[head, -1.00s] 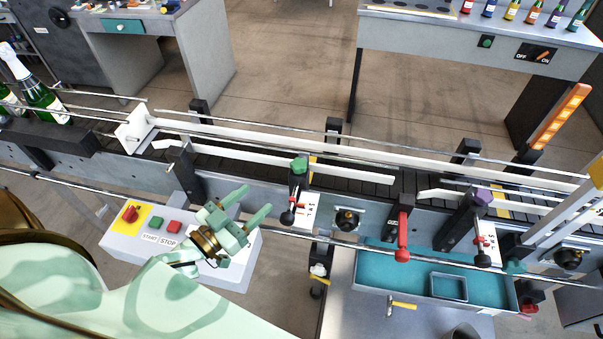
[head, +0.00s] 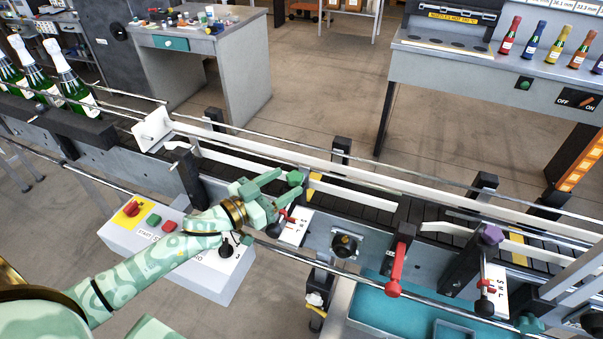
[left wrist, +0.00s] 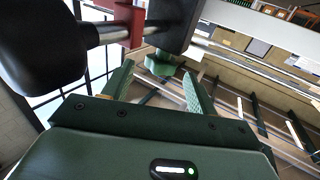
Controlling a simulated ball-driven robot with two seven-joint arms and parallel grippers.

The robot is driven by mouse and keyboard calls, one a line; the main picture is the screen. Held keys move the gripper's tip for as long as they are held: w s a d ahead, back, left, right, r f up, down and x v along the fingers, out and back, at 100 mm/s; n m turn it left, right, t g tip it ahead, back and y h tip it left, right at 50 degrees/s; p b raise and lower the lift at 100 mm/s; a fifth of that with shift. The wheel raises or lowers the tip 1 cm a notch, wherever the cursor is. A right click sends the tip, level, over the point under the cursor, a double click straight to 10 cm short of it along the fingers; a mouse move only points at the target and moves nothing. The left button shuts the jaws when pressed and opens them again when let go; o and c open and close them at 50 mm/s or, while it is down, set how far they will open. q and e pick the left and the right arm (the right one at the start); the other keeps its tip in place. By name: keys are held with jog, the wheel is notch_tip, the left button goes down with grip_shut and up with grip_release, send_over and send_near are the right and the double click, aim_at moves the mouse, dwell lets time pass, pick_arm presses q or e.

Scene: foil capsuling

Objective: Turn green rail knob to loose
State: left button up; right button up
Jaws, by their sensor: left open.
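The green rail knob (head: 294,178) sits on top of a dark post at the conveyor's near side, above a white scale plate (head: 296,228). My left gripper (head: 279,189) is open beside it, its fingers pointing right toward the knob. In the left wrist view the green knob (left wrist: 160,66) shows between and just beyond the two spread fingertips (left wrist: 157,78). I cannot tell whether either finger touches it. Part of the post is hidden behind the gripper. My right gripper is out of view.
A purple knob (head: 491,235) and a red lever (head: 396,270) stand farther right along the conveyor. A button box (head: 212,275) lies under my left arm. Several bottles stand at the conveyor's left end. A steel rod (head: 380,285) runs along the front.

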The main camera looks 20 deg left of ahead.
aim_at(301, 173)
pick_arm(q)
jog(key=x, duration=0.6)
jog(key=c, duration=1)
